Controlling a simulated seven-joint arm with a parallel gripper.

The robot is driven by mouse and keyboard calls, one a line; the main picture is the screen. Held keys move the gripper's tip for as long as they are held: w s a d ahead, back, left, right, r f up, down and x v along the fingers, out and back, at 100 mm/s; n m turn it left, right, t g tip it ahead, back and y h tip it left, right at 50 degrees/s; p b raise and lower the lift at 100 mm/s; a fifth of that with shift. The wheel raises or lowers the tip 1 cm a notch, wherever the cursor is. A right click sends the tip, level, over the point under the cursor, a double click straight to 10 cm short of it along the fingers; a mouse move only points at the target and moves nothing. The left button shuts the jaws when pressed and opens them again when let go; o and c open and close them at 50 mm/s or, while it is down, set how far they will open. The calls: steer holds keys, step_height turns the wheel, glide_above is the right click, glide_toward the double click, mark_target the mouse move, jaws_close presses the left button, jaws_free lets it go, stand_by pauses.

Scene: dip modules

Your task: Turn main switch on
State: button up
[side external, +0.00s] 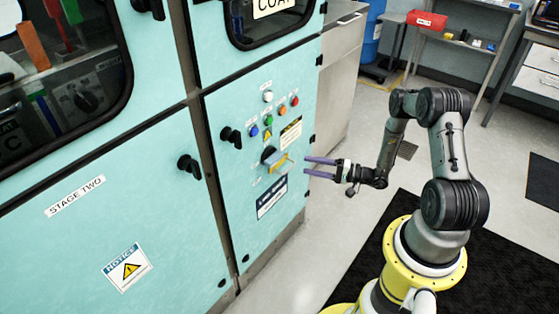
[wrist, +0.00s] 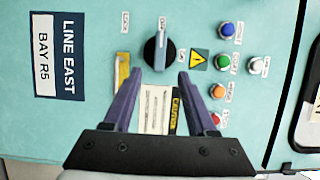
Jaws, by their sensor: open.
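The main switch appears to be the dark round rotary switch with a grey-blue handle bar (side external: 269,154) on the teal cabinet's panel. In the wrist view the switch (wrist: 160,48) is near the top centre, its bar running up and down the picture. A yellow piece (side external: 283,165) projects beside it; it also shows in the wrist view (wrist: 122,72). My gripper (side external: 306,166) is open and empty, apart from the panel and facing it. In the wrist view my fingertips (wrist: 160,73) lie just below the switch, one toward each side.
Several coloured buttons, including a blue one (side external: 254,131) and a red one (side external: 294,101), sit near the switch. A black door handle (side external: 231,137) stands out to its left. A caution label (wrist: 156,108) shows between my fingers. The floor (side external: 320,240) before the cabinet is clear.

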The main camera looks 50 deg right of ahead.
mark_target(279, 160)
steer(key=x, duration=1.1)
steer(key=shift+w, duration=0.1)
jaws_close()
